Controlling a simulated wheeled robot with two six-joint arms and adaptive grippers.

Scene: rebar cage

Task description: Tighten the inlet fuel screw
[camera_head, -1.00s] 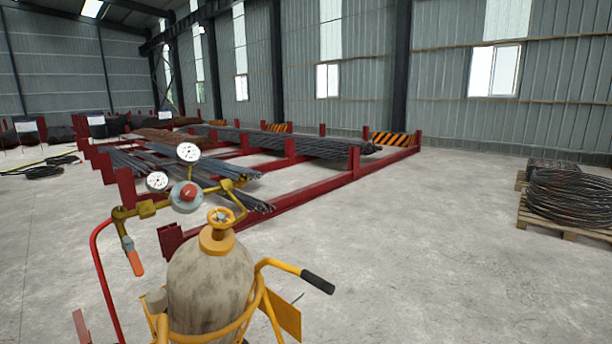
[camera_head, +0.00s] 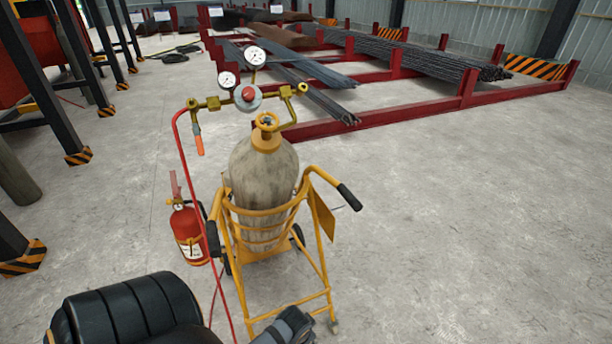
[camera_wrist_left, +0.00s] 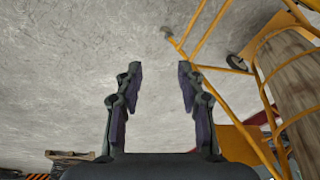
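A beige gas cylinder (camera_head: 265,172) stands upright on a yellow cart (camera_head: 325,270). I cannot tell for sure which part is the inlet fuel screw. My left arm comes in at the lower left, its gripper (camera_head: 290,330) partly cut off by the bottom edge, below the cart. In the left wrist view my left gripper (camera_wrist_left: 157,75) is open and empty, beside the cart frame. My right gripper is out of view.
A red hose (camera_head: 178,150) hangs from the regulator past the cart's left side. A red fire extinguisher (camera_head: 187,230) stands left of the cart. Dark striped-foot posts (camera_head: 85,85) stand far left. Red rebar racks (camera_head: 400,110) lie behind. Floor to the right is clear.

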